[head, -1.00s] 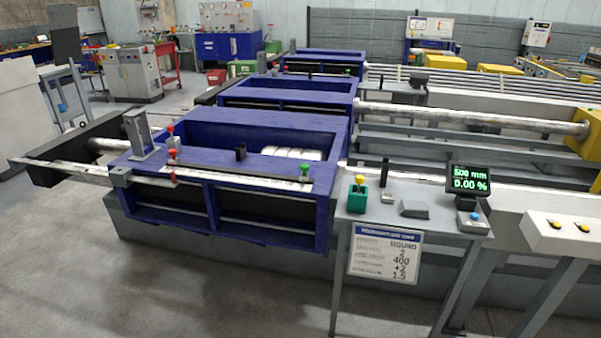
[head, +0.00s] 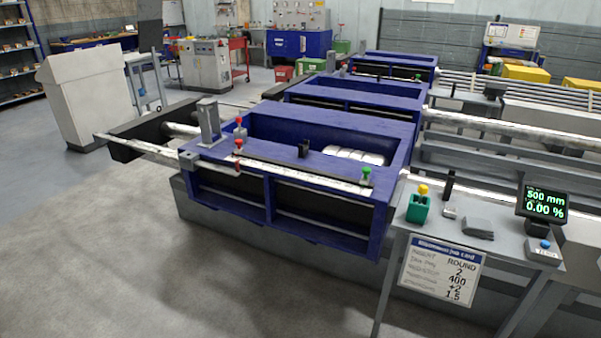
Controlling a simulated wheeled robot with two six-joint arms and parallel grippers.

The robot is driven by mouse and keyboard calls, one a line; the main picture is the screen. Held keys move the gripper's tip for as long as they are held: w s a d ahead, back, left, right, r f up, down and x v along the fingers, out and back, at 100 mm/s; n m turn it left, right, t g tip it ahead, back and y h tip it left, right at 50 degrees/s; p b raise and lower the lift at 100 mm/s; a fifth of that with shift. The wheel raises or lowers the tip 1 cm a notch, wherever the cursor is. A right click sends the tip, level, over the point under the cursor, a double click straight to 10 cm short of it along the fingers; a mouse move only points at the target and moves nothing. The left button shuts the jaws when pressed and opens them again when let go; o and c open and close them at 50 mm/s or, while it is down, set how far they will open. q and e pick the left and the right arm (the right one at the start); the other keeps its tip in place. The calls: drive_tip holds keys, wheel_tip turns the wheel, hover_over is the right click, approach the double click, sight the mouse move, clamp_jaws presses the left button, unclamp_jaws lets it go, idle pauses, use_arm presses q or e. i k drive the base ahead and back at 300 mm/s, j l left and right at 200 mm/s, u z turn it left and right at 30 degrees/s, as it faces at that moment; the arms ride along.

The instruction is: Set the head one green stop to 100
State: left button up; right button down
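The nearest blue machine head (head: 325,206) stands in the middle of the head view, with a pale scale rail (head: 300,174) along its front top edge. A green-knobbed stop (head: 366,174) sits near the right end of that rail. Red-knobbed stops (head: 239,146) sit near its left end, and a black block (head: 303,148) stands between them. Any numbers on the rail are too small to read. Neither of my grippers is in view.
A small grey stand (head: 480,239) at the right carries a yellow-knobbed green box (head: 418,206), a display (head: 543,203) reading 500 mm and 0.00 %, and a job card (head: 441,268). Open grey floor (head: 200,290) lies in front of the machine.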

sight(366, 180)
drive_tip(key=i+l+u, duration=0.1)
drive_tip(key=l+u, duration=0.65)
drive_tip(key=l, duration=0.2)
drive_tip(key=i, duration=0.05)
